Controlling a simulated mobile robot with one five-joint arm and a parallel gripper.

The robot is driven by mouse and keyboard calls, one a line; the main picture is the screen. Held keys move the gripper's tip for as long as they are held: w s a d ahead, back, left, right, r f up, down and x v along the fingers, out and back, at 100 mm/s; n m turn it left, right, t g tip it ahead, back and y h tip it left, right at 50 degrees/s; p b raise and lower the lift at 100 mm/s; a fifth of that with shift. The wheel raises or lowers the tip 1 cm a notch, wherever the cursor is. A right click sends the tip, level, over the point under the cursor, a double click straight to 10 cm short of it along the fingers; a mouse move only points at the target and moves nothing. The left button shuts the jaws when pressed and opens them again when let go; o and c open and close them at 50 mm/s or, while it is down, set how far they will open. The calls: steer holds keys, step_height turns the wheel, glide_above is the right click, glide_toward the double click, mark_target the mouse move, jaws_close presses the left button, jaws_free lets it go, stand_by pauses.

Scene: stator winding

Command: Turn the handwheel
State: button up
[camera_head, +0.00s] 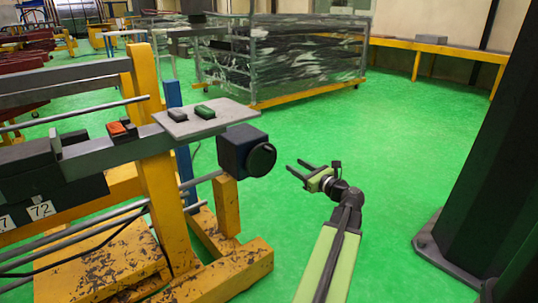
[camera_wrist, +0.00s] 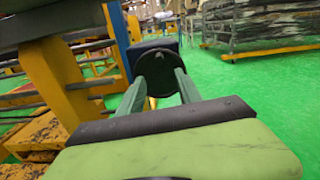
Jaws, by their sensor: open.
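The handwheel is a dark round disc (camera_head: 262,159) on the end of a blue-black box (camera_head: 238,148) at the right end of the yellow machine. My gripper (camera_head: 294,170) is to the right of the handwheel in the head view, with its two fingers apart and pointing left towards it. A gap of green floor shows between the fingertips and the wheel. In the wrist view the handwheel (camera_wrist: 156,61) is ahead, behind the fingertips of my gripper (camera_wrist: 157,62), which overlap its lower part. The gripper is open with nothing between the fingers.
A dark column (camera_head: 478,170) stands at the right. A wrapped crate (camera_head: 290,55) is behind. Green floor around my arm is clear.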

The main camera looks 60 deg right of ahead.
mark_target(273, 152)
steer(key=x, duration=1.6)
steer(key=shift+w+a, duration=0.1)
steer(key=shift+w, duration=0.05)
steer(key=shift+c, duration=0.2)
jaws_close()
stand_by(0.4)
